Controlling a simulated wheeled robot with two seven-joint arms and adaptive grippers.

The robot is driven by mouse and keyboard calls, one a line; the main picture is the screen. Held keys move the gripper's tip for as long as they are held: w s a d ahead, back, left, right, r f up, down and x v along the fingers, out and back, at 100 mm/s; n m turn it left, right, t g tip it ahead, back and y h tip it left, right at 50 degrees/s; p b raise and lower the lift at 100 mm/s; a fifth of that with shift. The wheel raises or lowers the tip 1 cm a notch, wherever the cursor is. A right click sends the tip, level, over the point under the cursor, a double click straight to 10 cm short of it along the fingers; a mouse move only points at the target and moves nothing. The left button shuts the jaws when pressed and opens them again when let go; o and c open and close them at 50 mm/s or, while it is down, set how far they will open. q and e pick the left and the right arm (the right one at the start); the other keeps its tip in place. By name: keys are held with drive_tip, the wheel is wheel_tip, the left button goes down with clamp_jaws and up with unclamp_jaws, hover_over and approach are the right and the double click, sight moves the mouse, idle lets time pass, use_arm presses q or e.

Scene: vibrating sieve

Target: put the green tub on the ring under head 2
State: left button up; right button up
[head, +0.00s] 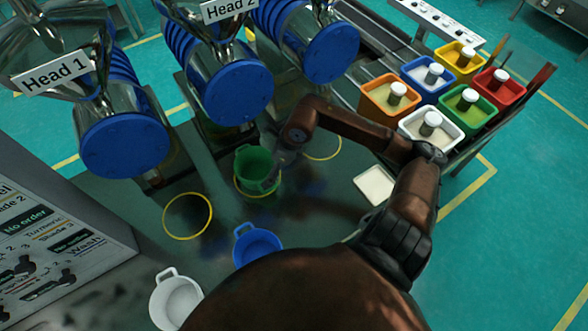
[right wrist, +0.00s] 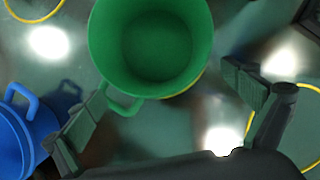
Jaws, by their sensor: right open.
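The green tub (head: 255,166) stands upright, as far as I can tell, on the middle yellow ring (head: 257,195), in front of the blue-capped sieve head 2 (head: 238,92). The ring's near edge shows below the tub; the tub hides the rest. My right gripper (head: 281,160) is beside the tub on its right. In the right wrist view the green tub (right wrist: 150,45) is open and looks empty. Its handle (right wrist: 125,104) is close to the left finger of my open gripper (right wrist: 165,85); I cannot tell whether they touch. My left gripper is not in view.
A blue tub (head: 257,246) and a white tub (head: 177,299) stand at the front. Empty yellow rings lie at left (head: 187,215) and right (head: 337,152). Several coloured bins (head: 391,97) stand at the right. A sign panel (head: 60,235) stands at left.

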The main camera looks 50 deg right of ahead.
drive_tip(key=s+d, duration=0.1)
drive_tip(key=s, duration=0.1)
drive_tip(key=s+d, duration=0.3)
drive_tip(key=s, duration=0.2)
drive_tip(key=shift+d+p, duration=0.15)
drive_tip(key=shift+p, duration=0.2)
idle(2.4)
